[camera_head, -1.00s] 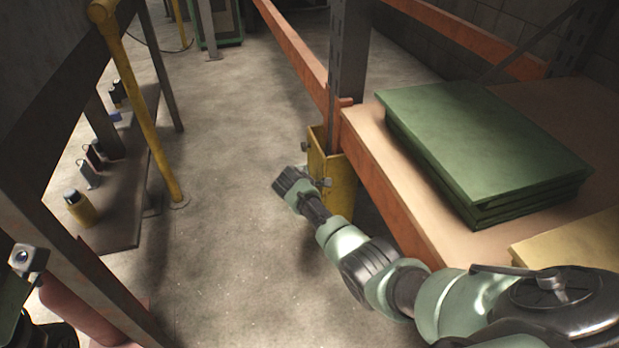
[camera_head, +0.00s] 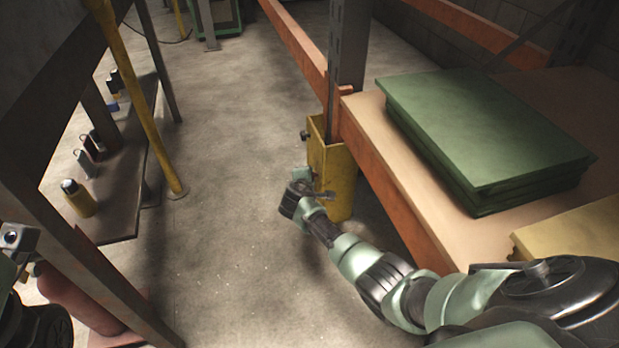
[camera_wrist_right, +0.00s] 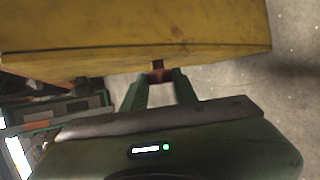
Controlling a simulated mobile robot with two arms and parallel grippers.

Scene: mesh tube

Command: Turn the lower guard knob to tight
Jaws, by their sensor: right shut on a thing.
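The yellow guard (camera_head: 340,185) stands around the foot of the dark rack upright. A small dark upper knob (camera_head: 305,135) sticks out from its left side near the top. My right gripper (camera_head: 305,180) is low at the guard's left side in the head view, partly hiding that area. In the right wrist view, the fingers of my right gripper (camera_wrist_right: 158,83) close on a small dark reddish knob (camera_wrist_right: 157,67) at the edge of the yellow guard, which fills the top. The knob is mostly hidden, and its turn angle cannot be told. The fingers of my left gripper are not in view.
Green boards (camera_head: 485,135) lie on the rack's wooden shelf (camera_head: 400,175), edged by an orange beam, to the right above my right arm. A bench and a yellow post (camera_head: 145,110) stand at left. The concrete floor between (camera_head: 230,130) is clear.

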